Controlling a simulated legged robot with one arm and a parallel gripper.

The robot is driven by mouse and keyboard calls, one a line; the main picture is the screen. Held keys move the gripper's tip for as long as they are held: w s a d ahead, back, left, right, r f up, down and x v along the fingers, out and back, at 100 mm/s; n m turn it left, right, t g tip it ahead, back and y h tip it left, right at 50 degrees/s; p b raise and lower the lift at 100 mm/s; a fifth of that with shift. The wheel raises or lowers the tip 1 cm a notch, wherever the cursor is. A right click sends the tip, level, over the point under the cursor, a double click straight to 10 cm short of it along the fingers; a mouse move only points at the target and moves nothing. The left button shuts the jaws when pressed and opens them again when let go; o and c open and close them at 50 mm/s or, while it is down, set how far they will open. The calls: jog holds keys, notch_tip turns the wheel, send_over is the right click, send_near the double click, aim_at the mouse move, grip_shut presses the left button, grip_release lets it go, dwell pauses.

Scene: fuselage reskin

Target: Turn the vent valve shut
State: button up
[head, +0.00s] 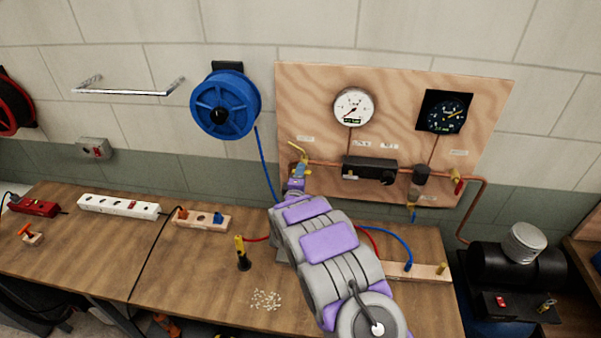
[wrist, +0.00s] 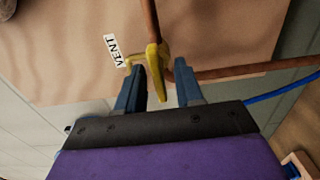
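The vent valve has a yellow lever (wrist: 155,72) on a copper pipe, beside a white VENT label (wrist: 112,50) in the wrist view. In the head view its yellow handle (head: 297,148) shows at the left edge of the plywood board. My gripper (wrist: 160,84) has its two blue fingers apart, with the lever's end between them. The left finger is close to the yellow part; I cannot tell whether it touches. In the head view my gripper (head: 298,172) is at the board's lower left, partly hidden by my arm.
The plywood board (head: 400,85) carries a white gauge (head: 353,107), a dark gauge (head: 445,112) and a black regulator block (head: 369,169). A blue hose reel (head: 225,104) hangs left of it. The workbench (head: 190,262) below holds power strips and a yellow-handled tool (head: 242,252).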

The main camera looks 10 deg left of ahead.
jog(key=shift+w+d, duration=0.15)
jog(key=shift+w, duration=0.4)
grip_shut()
